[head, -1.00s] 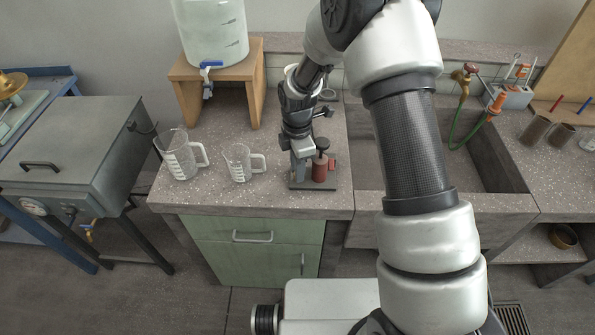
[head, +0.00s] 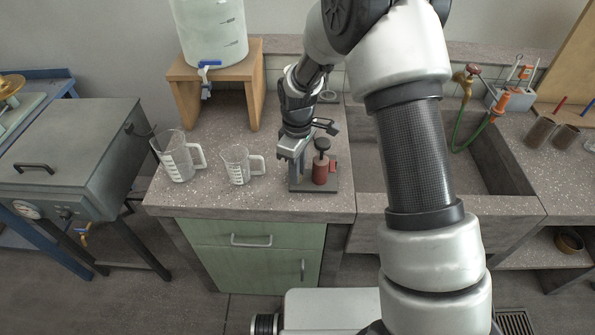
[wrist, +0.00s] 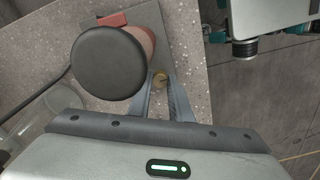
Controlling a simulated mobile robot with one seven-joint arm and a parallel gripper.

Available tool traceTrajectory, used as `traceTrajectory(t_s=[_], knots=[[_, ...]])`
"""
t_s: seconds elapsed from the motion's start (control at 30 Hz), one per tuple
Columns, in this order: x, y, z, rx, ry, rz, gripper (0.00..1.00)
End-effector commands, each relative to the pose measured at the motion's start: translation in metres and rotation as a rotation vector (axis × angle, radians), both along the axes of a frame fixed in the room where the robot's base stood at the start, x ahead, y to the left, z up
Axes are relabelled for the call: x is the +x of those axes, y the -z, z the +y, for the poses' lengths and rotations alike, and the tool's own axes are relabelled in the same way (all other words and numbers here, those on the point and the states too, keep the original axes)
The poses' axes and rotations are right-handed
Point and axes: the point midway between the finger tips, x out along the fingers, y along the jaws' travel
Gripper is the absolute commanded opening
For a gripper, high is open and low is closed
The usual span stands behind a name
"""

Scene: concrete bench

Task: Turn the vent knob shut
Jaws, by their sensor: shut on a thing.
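A small device with a red cylinder (head: 320,174) and a black round top (head: 322,144) stands upright on a dark base plate (head: 330,187) on the bench. In the wrist view the black round top (wrist: 108,62) hides much of the cylinder. A small brass knob (wrist: 159,79), apparently the vent knob, shows beside the cylinder, between my fingertips. My gripper (wrist: 160,84) is shut on it; in the head view my gripper (head: 297,172) points down at the left of the cylinder. In the head view the knob itself is hidden.
Two clear measuring jugs (head: 178,160) (head: 237,165) stand to the left. A wooden stand (head: 184,95) bears a water container (head: 210,30) behind. A sink (head: 480,165) lies to the right. A grey box (head: 70,145) stands at the far left.

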Motion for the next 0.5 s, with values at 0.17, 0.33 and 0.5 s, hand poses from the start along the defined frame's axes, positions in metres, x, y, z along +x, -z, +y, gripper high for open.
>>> traceTrajectory(t_s=[0.17,0.33,0.5], knots=[[0.0010,-0.0009,0.0005,0.001,0.047,-0.003,0.00],[0.0010,-0.0011,0.0004,0.001,0.065,-0.003,0.00],[0.0011,-0.0012,0.0004,0.001,0.068,-0.003,0.00]])
